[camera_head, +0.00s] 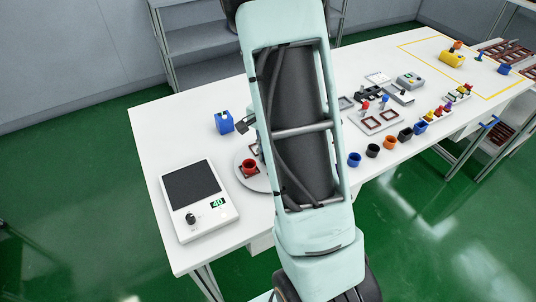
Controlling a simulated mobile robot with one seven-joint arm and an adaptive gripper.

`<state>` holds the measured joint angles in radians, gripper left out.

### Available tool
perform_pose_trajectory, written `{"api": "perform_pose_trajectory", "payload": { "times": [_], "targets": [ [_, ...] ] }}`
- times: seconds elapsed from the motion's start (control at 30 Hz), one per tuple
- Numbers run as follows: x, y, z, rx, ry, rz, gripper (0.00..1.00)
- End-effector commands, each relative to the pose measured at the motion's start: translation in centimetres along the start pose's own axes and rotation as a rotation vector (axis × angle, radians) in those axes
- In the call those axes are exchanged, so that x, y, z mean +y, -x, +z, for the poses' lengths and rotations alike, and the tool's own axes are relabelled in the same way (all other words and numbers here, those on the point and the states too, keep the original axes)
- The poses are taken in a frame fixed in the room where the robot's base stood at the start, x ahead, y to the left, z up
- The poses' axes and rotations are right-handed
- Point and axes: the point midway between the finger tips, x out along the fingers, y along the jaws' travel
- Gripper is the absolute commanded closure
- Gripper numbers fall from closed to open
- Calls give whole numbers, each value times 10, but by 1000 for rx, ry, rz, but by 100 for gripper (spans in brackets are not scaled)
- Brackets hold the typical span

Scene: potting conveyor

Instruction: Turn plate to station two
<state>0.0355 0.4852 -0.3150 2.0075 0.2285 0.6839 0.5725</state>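A round grey plate (260,184) lies on the white table, left of the middle of the view. Only its left part shows; my pale green arm link hides the rest. A red pot (249,168) stands on the visible part of the plate. A small dark part near the plate's back edge is partly covered by my arm. Station marks cannot be made out.
A white device (200,200) with a dark panel, a knob and a "40" display lies left of the plate. A blue container (223,122) stands behind it. Several coloured pots, including a blue pot (354,159), line the table's front right. Trays and tools lie beyond.

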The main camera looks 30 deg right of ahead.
Motion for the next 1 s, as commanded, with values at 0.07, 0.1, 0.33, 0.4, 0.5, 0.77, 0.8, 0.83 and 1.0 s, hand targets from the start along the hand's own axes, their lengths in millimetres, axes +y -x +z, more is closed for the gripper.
{"api": "perform_pose_trajectory", "payload": {
  "times": [0.07,0.1,0.33,0.4,0.5,0.77,0.8,0.83,1.0],
  "targets": [
    [-1,1,-1,4,0,-3,100],
    [-1,1,-1,4,0,-3,100],
    [-1,1,-1,3,0,-3,76],
    [-1,1,-1,3,0,-3,74],
    [-1,1,-1,2,1,-2,74],
    [-1,10,0,2,2,-2,74],
    [-1,15,-1,3,3,-3,74],
    [-2,20,-1,4,3,-5,74],
    [-2,57,-1,5,2,-7,74]
  ]
}}
